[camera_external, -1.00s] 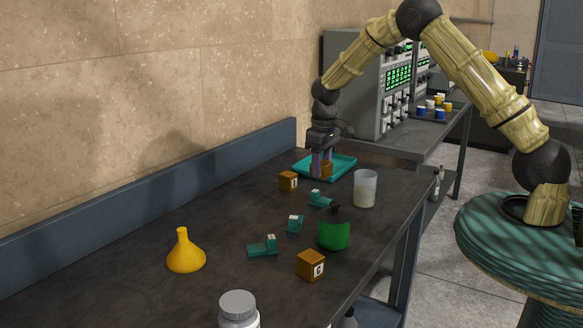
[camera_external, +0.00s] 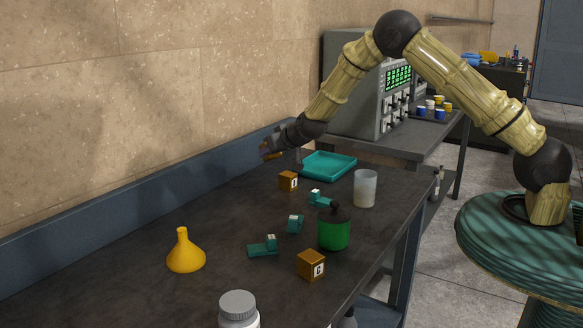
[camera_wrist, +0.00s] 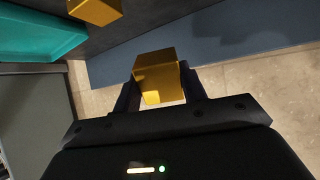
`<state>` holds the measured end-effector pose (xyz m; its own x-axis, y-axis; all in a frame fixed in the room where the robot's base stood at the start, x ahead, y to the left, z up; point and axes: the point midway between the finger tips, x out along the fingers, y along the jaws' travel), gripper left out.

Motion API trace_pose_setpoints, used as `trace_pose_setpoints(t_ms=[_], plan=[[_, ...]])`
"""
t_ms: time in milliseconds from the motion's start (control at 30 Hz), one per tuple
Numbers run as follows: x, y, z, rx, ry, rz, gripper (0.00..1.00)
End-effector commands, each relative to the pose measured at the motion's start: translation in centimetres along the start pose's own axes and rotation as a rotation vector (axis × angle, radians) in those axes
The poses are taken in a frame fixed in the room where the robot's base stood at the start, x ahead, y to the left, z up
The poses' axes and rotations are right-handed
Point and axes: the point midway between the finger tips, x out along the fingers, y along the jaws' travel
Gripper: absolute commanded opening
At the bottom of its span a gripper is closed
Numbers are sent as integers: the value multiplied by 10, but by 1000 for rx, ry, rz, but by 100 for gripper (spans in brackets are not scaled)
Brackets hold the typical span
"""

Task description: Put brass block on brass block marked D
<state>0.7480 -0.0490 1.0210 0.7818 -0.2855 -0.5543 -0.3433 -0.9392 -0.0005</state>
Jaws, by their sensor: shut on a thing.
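My gripper (camera_external: 272,149) is shut on a brass block (camera_wrist: 157,76), which sits between its two fingers in the wrist view. It is held above the back of the table, near the wall, and is turned sideways. A second brass block (camera_external: 287,181), with a small white label, stands on the table below and slightly right of my gripper. A third brass block (camera_external: 308,261), with a white label that looks like G, stands near the front edge. The second block's letter is too small to read surely. A brass block (camera_wrist: 95,8) also shows at the wrist view's top left.
The teal tray (camera_external: 330,178) is empty behind the second block. A clear beaker (camera_external: 365,190), green container (camera_external: 333,230), several teal pieces (camera_external: 295,224), a yellow funnel (camera_external: 184,255) and a white jar (camera_external: 238,308) stand around. The left part of the table (camera_external: 120,240) is mostly clear.

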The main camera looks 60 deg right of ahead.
Motion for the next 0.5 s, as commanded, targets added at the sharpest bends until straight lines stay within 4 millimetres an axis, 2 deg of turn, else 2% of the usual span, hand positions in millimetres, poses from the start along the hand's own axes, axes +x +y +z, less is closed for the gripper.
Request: trace_pose_setpoints(t_ms=[267, 500], plan=[[-3, 12, -22, 60, 247, 120, 0], [-22, 31, -38, 105, 460, 281, 0]])
